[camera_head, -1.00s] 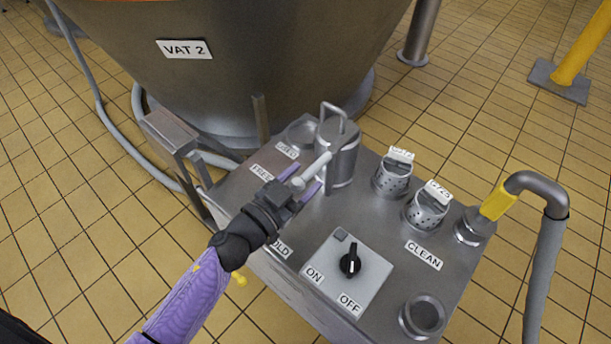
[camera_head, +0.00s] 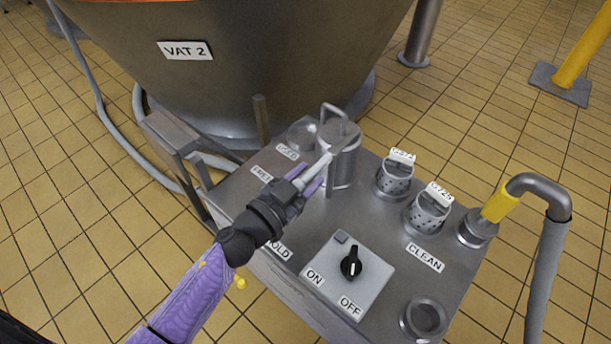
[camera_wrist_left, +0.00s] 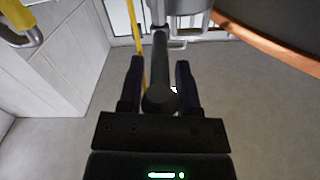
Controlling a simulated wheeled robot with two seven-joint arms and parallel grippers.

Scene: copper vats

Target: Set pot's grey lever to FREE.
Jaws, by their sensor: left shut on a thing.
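The pot (camera_head: 343,158) is a grey metal cylinder with a wire handle on top, standing at the back of the metal bench. Its light grey lever (camera_head: 318,170) sticks out from the pot's side toward my arm. My left gripper (camera_head: 308,184) is shut on the lever's outer end, with its purple fingers on either side. In the left wrist view the lever (camera_wrist_left: 160,70) runs from between the fingers up to the pot. The FREE label (camera_head: 261,173) is left of the gripper. The HOLD label (camera_head: 279,249) is partly hidden by my gripper. My right gripper is not seen.
The bench top (camera_head: 305,232) carries a switch box with a black knob (camera_head: 351,263), two perforated filter baskets (camera_head: 394,176) (camera_head: 427,211) and a hose fitting (camera_head: 476,228) at the right. The large vat (camera_head: 240,75) stands behind. A USED label (camera_head: 288,150) marks a round recess.

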